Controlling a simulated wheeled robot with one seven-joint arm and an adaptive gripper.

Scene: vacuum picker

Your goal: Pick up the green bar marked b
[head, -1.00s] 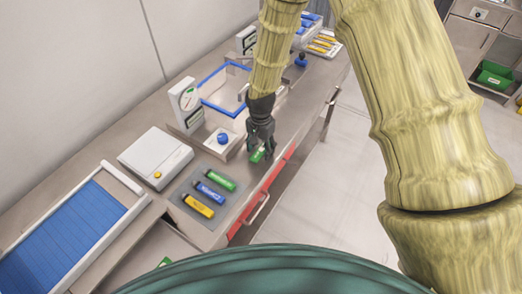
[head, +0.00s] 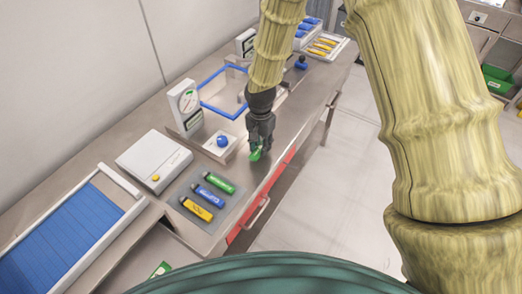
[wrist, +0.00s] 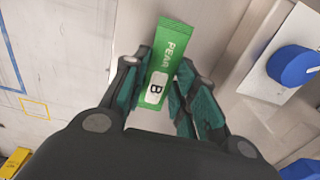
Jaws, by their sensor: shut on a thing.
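The green bar marked B (wrist: 168,62) shows in the wrist view, with "PEAR" and a white label with a B on it. It sits between the two fingers of my gripper (wrist: 163,92), which is shut on it. In the head view, my gripper (head: 259,146) points down over the counter near its front edge, and a small part of the green bar (head: 255,155) shows below the fingers. I cannot tell from the head view whether the bar is clear of the counter.
A grey mat (head: 184,208) with a green, a blue and a yellow bar lies to the left of my gripper. A white plate with a blue knob (head: 222,141) stands close by. A white box (head: 153,162) and a blue conveyor (head: 70,236) are further left.

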